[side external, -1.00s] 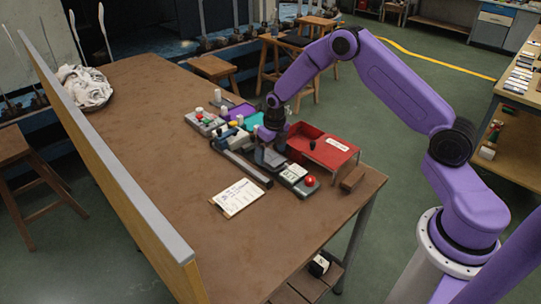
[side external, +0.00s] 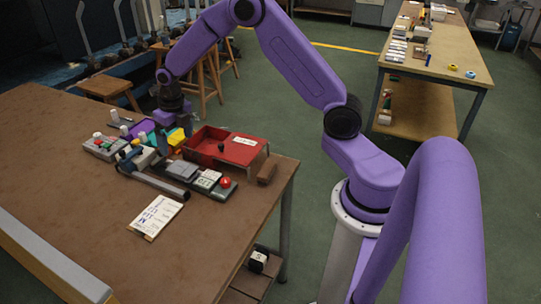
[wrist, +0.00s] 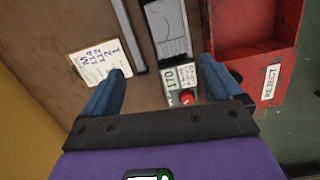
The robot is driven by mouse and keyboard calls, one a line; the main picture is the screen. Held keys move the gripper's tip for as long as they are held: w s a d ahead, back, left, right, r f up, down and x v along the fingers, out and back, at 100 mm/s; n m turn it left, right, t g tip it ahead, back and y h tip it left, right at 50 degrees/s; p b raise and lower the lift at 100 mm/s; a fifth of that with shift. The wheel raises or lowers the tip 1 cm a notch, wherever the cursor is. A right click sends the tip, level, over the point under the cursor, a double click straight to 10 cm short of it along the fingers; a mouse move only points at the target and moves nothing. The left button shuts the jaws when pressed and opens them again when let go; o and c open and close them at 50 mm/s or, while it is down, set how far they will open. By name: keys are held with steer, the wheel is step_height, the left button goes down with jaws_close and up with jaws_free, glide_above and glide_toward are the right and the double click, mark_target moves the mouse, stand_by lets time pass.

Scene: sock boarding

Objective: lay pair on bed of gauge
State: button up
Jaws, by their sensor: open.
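My gripper (wrist: 163,68) is open in the wrist view, its two blue fingers wide apart with nothing between them. Beyond it lies the gauge, with a grey textured bed (wrist: 172,28), a panel reading 170 and a red button (wrist: 187,97). In the side external view the gauge bed (side external: 182,170) lies on the table, and my wrist is raised behind it. I cannot tell whether the grey surface on the bed is a sock pair or the bed itself.
A red reject bin (side external: 203,141) stands right of the gauge. A long grey rail (side external: 160,183) and a written card (side external: 156,216) lie in front. Coloured trays and small items, including a yellow piece (side external: 176,137), crowd the back. The brown table (side external: 60,170) is clear at left.

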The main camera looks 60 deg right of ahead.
steer(key=s+a+r+m, duration=0.4)
steer(key=s+a+m, duration=0.1)
steer(key=s, duration=0.4)
steer(key=s+a+r+m, duration=0.4)
steer(key=s+a+m, duration=0.15)
steer(key=s, duration=0.25)
steer(key=s+d+r+m, duration=0.1)
steer(key=s+m, duration=0.5)
steer(key=s, duration=0.4)
steer(key=s+d+r+m+g, duration=0.1)
steer(key=s+d+m, duration=0.1)
steer(key=s+m, duration=0.4)
steer(key=s, duration=0.5)
steer(key=shift+d, duration=0.15)
steer(key=shift+w, duration=0.1)
